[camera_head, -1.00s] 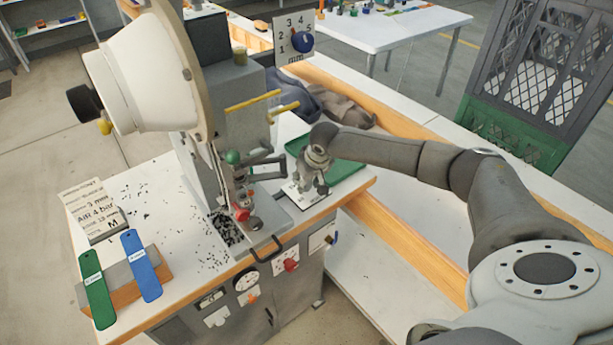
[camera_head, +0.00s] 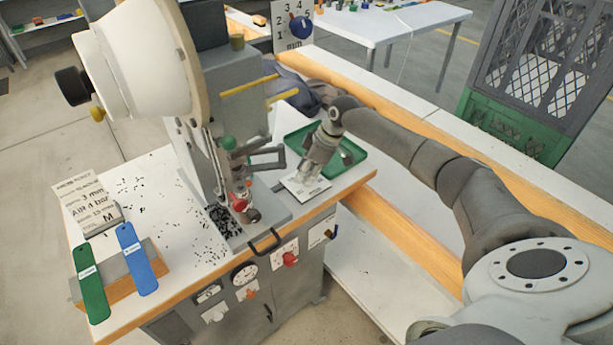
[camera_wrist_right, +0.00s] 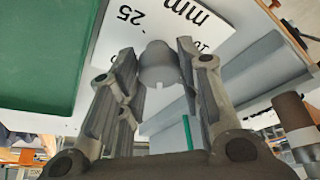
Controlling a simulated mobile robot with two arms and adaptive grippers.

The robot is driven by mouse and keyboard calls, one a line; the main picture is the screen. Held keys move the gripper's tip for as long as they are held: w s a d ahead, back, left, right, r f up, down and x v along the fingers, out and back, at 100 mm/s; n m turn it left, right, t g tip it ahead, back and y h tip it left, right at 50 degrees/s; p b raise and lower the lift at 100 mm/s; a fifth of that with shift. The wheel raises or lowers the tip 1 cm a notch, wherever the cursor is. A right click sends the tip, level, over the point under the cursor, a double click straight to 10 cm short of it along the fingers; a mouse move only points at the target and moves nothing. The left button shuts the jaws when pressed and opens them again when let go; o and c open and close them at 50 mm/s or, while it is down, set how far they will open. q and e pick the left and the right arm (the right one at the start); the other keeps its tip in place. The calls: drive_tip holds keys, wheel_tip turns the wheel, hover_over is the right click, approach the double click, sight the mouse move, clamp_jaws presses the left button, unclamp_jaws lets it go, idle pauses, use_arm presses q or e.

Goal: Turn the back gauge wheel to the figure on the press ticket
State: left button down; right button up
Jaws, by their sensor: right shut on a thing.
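The press ticket (camera_head: 85,200) leans on a block at the left of the press table; it shows "3 mm", "AIR 4 bar", a smaller line in mm that I cannot read surely, and "M". A white scale card (camera_head: 313,187) lies right of the press. The wrist view shows this card (camera_wrist_right: 118,14) with "mm" and "25". A grey wheel knob (camera_wrist_right: 158,66) stands at the card. My right gripper (camera_head: 309,173) reaches down over the card, tilted, and is shut on the knob, with one finger on each side. The gripper hides the knob in the head view. My left gripper is not in view.
The press (camera_head: 205,130) stands close left of my right gripper. A green tray (camera_head: 350,165) lies just behind it. A blue knob (camera_head: 300,27) sits on an upright mm plate. Green (camera_head: 93,290) and blue (camera_head: 137,262) tags rest at the front left. Black bits litter the tabletop.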

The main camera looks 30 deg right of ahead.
drive_tip(key=shift+n+g+y+b, duration=0.35)
drive_tip(key=shift+n+b, duration=0.35)
drive_tip(key=shift+n, duration=0.4)
drive_tip(key=o, duration=1)
drive_tip(key=v, duration=1.2)
